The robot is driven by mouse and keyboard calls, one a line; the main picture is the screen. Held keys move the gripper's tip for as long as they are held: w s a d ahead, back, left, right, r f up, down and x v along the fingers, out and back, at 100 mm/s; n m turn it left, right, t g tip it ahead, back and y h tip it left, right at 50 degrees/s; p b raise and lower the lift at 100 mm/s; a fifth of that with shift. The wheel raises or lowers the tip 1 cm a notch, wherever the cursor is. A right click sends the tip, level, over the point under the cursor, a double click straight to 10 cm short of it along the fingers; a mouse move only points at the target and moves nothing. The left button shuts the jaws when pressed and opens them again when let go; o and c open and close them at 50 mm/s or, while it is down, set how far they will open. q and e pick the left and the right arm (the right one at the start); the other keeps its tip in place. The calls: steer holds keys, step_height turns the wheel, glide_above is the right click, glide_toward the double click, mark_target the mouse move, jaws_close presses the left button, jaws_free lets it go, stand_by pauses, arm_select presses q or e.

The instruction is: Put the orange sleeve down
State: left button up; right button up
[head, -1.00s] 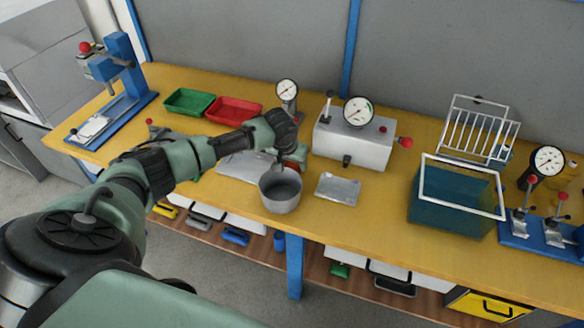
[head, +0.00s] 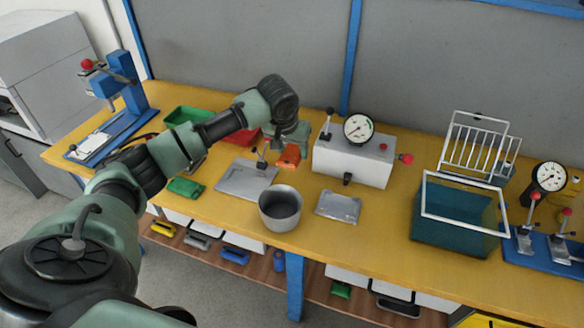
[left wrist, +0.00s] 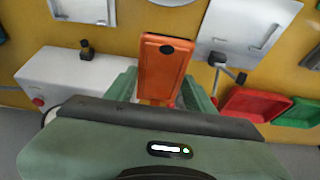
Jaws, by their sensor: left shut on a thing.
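The orange sleeve (head: 288,156) is in my left gripper (head: 289,143), over the middle of the yellow bench in the head view. The left wrist view shows the sleeve (left wrist: 165,66) upright in the picture between the two green fingers (left wrist: 160,92), which are shut on it. Its lower end there is partly hidden by the gripper body. I cannot tell whether it touches the bench or hangs just above it. My right gripper is not in view.
A grey pot (head: 281,208) stands near the front edge, between a flat metal plate with a lever (head: 243,180) and a small metal tray (head: 338,206). A white gauge box (head: 350,160) is right of the sleeve. Red (head: 222,149) and green (head: 188,116) bins are to the left.

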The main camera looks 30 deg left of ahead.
mark_target(292, 153)
arm_select(q)
step_height(292, 153, up, 8)
steer(key=shift+f, duration=0.15)
steer(key=s+d+m+h, duration=0.1)
steer(key=s+d+m, duration=0.1)
steer(key=s+d, duration=1.3)
steer(key=d, duration=0.3)
steer(key=shift+s+d+f+m, duration=0.15)
steer(key=shift+s+d+m, duration=0.05)
steer(key=shift+d+m, duration=0.1)
